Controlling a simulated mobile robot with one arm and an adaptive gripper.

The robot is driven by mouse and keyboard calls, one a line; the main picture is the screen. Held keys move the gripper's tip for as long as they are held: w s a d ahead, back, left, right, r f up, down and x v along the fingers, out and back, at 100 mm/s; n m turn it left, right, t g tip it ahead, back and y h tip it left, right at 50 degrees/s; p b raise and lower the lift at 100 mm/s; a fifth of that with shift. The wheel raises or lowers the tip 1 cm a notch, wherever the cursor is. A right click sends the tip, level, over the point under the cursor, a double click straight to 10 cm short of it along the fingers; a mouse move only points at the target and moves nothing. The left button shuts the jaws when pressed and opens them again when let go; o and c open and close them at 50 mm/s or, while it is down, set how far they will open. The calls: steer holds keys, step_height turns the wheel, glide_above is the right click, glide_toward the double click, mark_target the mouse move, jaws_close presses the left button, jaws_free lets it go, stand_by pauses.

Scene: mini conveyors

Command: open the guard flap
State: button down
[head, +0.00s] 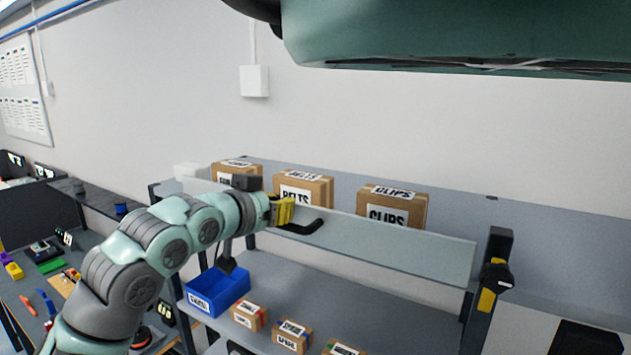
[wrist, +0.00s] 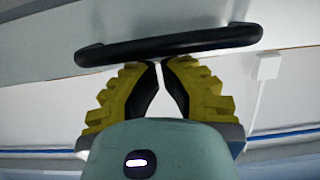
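The guard flap (head: 400,243) is a long pale panel along the front of the upper shelf, covering the lower parts of the boxes behind it. Its black bar handle (head: 303,227) sticks out near the middle. My gripper (head: 285,211), with yellow fingers, is right at the handle in the head view. In the wrist view the fingertips (wrist: 160,64) come together at the edge of the handle (wrist: 190,43), which runs across just beyond them. The fingers are not around the bar. Whether the tips touch it is not clear.
Cardboard boxes, including one marked CLIPS (head: 392,208), stand behind the flap. A post with a black knob (head: 497,277) is at the right end. A blue bin (head: 217,290) and several small boxes (head: 292,336) sit on the lower shelf beneath my arm.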

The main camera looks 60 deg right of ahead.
steer(key=shift+f+b, duration=0.3)
steer(key=shift+b, duration=0.6)
steer(key=shift+a+f+h+b, duration=0.15)
steer(key=shift+h+b, duration=0.15)
steer(key=shift+b, duration=0.45)
steer(key=shift+r+b, duration=0.2)
steer(key=shift+b, duration=0.65)
steer(key=h+b, duration=0.1)
steer(key=b, duration=0.5)
steer(key=a+h+b, duration=0.1)
steer(key=b, duration=0.6)
steer(key=shift+f+h+b, duration=0.3)
steer(key=shift+h, duration=0.1)
steer(key=shift+f+b, duration=0.1)
steer(key=shift+b, duration=0.6)
